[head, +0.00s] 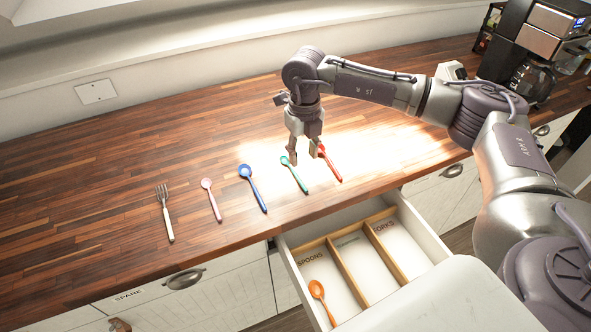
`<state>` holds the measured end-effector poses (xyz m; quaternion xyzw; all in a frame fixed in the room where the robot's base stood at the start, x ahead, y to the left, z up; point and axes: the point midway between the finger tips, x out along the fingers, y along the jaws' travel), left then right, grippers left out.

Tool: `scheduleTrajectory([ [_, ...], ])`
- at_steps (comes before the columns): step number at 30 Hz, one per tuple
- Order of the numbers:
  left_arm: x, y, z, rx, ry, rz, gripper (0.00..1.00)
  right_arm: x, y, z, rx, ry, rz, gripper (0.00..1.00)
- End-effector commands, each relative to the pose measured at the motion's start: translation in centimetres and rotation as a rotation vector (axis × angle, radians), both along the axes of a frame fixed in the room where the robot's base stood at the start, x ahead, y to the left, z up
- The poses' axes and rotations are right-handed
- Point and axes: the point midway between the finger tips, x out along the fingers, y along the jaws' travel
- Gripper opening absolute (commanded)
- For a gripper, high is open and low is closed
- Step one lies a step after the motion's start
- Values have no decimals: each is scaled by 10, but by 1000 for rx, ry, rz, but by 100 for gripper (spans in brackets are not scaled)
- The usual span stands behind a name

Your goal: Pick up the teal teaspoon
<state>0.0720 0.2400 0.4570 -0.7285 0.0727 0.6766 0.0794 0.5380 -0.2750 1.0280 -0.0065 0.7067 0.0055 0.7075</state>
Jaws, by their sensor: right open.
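The teal teaspoon (296,176) lies on the wooden counter (110,200), near its front edge, with its bowl toward the back. It lies between a blue spoon (252,187) on its left and a red spoon (331,165) on its right. My right gripper (302,160) is open and points down over the bowl end of the teal teaspoon. Its fingers hide a little of the area around the bowl. I cannot tell whether a fingertip touches the spoon. My left gripper is not in view.
A pink spoon (212,199) and a fork (164,211) lie further left. Below the counter edge, an open drawer (291,263) has three labelled compartments; an orange spoon (321,299) lies in the one marked SPOONS. A coffee maker (536,50) stands at the back right. The left counter is clear.

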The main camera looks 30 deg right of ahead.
Motion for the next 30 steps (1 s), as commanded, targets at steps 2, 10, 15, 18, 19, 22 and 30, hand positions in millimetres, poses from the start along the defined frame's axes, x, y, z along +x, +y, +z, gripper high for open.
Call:
scheduleTrajectory([
  [2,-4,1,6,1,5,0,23,-1,0,-13,0,4,1,43],
  [10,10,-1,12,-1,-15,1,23,-1,1,-37,0,1,1,43],
  [15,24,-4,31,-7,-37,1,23,-6,6,-57,0,5,1,43],
  [18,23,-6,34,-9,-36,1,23,-6,6,-73,0,2,-1,43],
  [19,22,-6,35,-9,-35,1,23,-6,6,-77,-1,3,-1,43],
  [22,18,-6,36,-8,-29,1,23,-6,6,-85,0,1,0,43],
  [30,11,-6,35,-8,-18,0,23,-5,6,-88,0,0,0,38],
])
